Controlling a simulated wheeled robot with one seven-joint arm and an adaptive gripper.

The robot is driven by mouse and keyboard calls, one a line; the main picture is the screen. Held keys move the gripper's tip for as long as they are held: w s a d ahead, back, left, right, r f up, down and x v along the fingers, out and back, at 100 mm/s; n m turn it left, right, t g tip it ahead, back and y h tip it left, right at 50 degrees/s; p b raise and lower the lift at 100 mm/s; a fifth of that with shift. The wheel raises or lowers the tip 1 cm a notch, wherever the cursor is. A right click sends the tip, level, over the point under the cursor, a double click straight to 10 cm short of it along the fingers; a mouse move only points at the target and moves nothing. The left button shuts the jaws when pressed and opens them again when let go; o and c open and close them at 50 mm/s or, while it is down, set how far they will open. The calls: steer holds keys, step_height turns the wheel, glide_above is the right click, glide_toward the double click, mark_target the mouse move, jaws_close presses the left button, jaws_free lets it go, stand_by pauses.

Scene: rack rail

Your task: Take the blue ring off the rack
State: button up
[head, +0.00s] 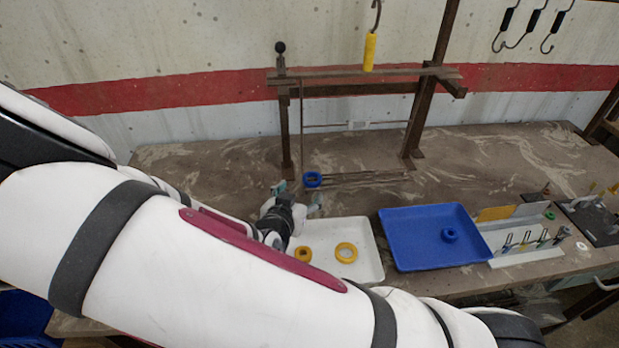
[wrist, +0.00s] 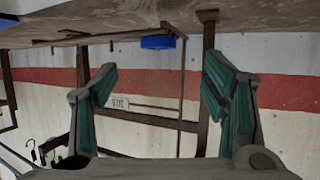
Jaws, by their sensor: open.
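A blue ring (head: 312,179) sits at the left end of thin dark rods (head: 365,180) low on the rack (head: 287,130). How it hangs on them is too small to tell. My gripper (head: 297,194) is open and empty, just in front of and slightly left of this ring. In the wrist view, which looks upside down, the ring (wrist: 158,42) shows at the top centre. It lies beyond and between the spread green-padded fingers of my gripper (wrist: 158,76), apart from both.
A white tray (head: 372,273) holds two yellow rings (head: 346,244). A blue tray (head: 408,261) holds another blue ring (head: 449,235). A grey holder (head: 525,252) with upright pegs stands at right. A yellow-handled hook (head: 370,52) hangs above the rack. The table behind the trays is mostly clear.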

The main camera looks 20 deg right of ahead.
mark_target(312, 179)
steer(key=x, duration=0.8)
steer(key=shift+w+d, duration=0.3)
steer(key=shift+w, duration=0.05)
steer(key=c, duration=1.3)
